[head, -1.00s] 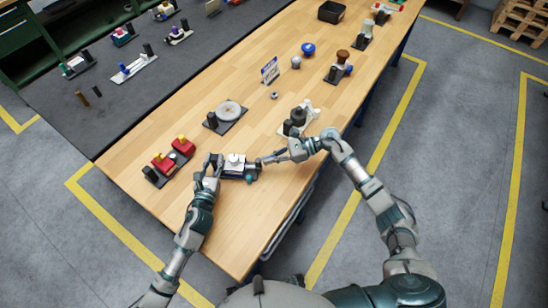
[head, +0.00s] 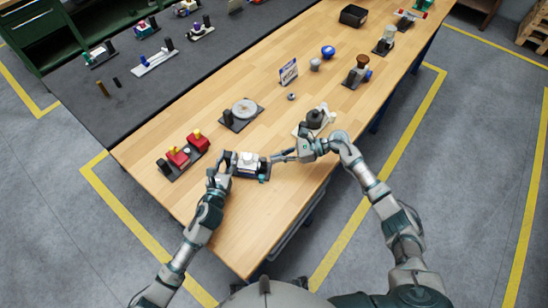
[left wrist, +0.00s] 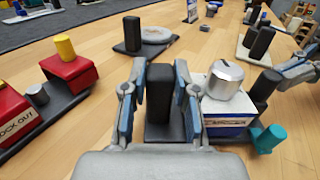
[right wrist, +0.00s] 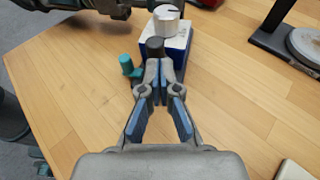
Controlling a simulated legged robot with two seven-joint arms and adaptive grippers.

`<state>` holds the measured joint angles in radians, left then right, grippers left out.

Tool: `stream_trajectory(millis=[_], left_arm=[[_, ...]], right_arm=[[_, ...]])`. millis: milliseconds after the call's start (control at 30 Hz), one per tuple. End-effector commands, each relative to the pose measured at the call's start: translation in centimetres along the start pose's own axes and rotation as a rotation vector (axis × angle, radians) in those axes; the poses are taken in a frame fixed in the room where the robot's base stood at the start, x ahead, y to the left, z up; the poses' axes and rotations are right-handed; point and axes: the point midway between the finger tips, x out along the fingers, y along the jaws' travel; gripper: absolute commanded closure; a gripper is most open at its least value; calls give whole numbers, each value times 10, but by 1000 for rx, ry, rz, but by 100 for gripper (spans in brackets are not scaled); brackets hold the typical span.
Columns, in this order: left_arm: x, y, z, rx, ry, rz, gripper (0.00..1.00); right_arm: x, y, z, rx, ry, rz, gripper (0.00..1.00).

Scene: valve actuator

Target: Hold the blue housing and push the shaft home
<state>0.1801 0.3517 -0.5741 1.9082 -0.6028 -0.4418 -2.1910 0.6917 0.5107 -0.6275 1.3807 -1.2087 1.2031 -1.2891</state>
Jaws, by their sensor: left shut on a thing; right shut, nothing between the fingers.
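The blue housing (head: 250,171) with a white top and a silver round cap sits on a dark base near the table's front edge. It also shows in the left wrist view (left wrist: 226,119) and the right wrist view (right wrist: 179,47). My left gripper (head: 228,164) is shut on an upright black post (left wrist: 159,93) beside the housing. My right gripper (right wrist: 158,68) is shut and empty, its tips at a dark round end (right wrist: 155,46), apparently the shaft, at the housing's side. Contact there is unclear. A teal fitting (right wrist: 130,68) sticks out near it. The shaft's inner part is hidden.
A red lockout unit (head: 184,155) stands left of the housing. A round grey disc on a black base (head: 242,111) stands behind. A dark-and-white fixture (head: 316,118) is close behind my right gripper. The wood in front of the housing is clear.

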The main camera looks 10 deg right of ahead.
Motion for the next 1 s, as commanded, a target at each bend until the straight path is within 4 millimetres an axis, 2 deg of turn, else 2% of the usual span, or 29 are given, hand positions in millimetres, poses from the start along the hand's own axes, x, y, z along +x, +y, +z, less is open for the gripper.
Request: stream_trajectory(millis=[33,100,300,500,700,933,967,1000], left_arm=[[-1,-1,-7,-5,13,0,100],[-1,0,-7,-5,13,2,100],[-1,1,-7,-5,14,4,100],[-1,1,-7,-4,14,4,100],[-1,1,-7,-4,14,4,100],[-1,1,-7,-4,14,4,100],[-1,1,-6,-4,14,5,64],[-1,1,-6,-3,13,4,54]], right_arm=[[-10,-1,-5,2,4,-4,100],[-27,-1,-11,4,5,-6,100],[-78,-1,-10,2,5,-7,100],[-112,-1,-10,1,4,-5,100],[-124,-1,-9,2,3,-4,100],[-124,-1,-9,1,3,-4,100],[-124,-1,-9,1,3,-4,100],[-124,-1,-9,1,3,-4,100]])
